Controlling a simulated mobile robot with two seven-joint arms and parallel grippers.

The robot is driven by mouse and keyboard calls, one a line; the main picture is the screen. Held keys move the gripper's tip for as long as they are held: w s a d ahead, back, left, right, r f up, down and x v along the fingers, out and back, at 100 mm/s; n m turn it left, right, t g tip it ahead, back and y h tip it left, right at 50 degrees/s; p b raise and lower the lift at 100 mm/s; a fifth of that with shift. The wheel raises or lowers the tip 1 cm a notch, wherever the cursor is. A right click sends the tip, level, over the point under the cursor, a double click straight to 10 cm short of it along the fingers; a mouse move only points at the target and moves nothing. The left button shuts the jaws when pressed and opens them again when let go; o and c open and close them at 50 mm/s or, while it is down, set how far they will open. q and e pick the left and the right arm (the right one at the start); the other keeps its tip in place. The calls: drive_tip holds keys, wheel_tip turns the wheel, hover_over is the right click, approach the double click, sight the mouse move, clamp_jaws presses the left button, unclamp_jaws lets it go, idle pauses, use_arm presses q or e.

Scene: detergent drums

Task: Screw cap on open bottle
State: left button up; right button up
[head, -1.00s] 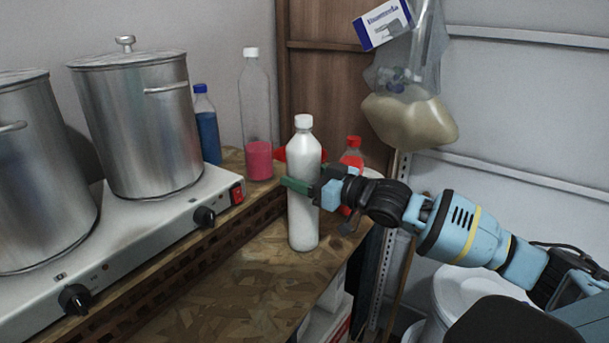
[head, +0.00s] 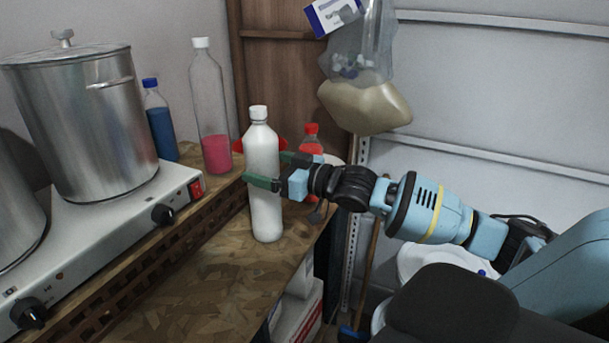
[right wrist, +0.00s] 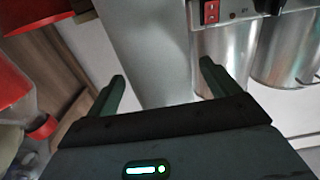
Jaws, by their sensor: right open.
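A white bottle (head: 265,212) with a white cap (head: 259,113) on its neck stands upright near the right edge of the wooden worktop. My right gripper (head: 266,170) is open at its upper body. One green finger crosses the bottle's front and the other is partly hidden behind it; I cannot tell whether they touch it. In the right wrist view the gripper (right wrist: 161,78) shows its two fingers apart, with a pale surface between them. The clear bottle with pink liquid (head: 217,154), blue bottle (head: 160,132) and red-capped bottle (head: 311,143) also show caps. My left gripper is not in view.
A hot plate (head: 120,232) with steel pots (head: 85,130) fills the left. Part of a red object (head: 243,146) shows behind the white bottle. A bag (head: 365,105) hangs at the back. The worktop's front (head: 195,300) is clear.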

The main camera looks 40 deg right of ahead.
drive_tip(key=shift+p+v, duration=0.35)
drive_tip(key=shift+v, duration=1.95)
drive_tip(key=shift+p+v, duration=0.6)
drive_tip(key=shift+v, duration=1)
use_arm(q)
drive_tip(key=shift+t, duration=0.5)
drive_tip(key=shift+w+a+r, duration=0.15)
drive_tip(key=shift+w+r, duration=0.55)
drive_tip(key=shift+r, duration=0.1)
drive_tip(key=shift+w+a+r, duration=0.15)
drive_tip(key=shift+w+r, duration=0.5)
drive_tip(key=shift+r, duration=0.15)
use_arm(e)
drive_tip(key=shift+v, duration=1.35)
drive_tip(key=s+a+f+m+g+h, duration=0.15)
drive_tip(key=s+f, duration=0.35)
drive_tip(key=f, duration=0.8)
drive_tip(key=s+a+f+m+g+h, duration=0.1)
drive_tip(key=s+f+h, duration=0.25)
drive_tip(key=f, duration=0.95)
drive_tip(key=s+a+f+g, duration=0.4)
drive_tip(key=s+a+f, duration=1.1)
drive_tip(key=s+a, duration=0.1)
drive_tip(key=shift+a, duration=0.25)
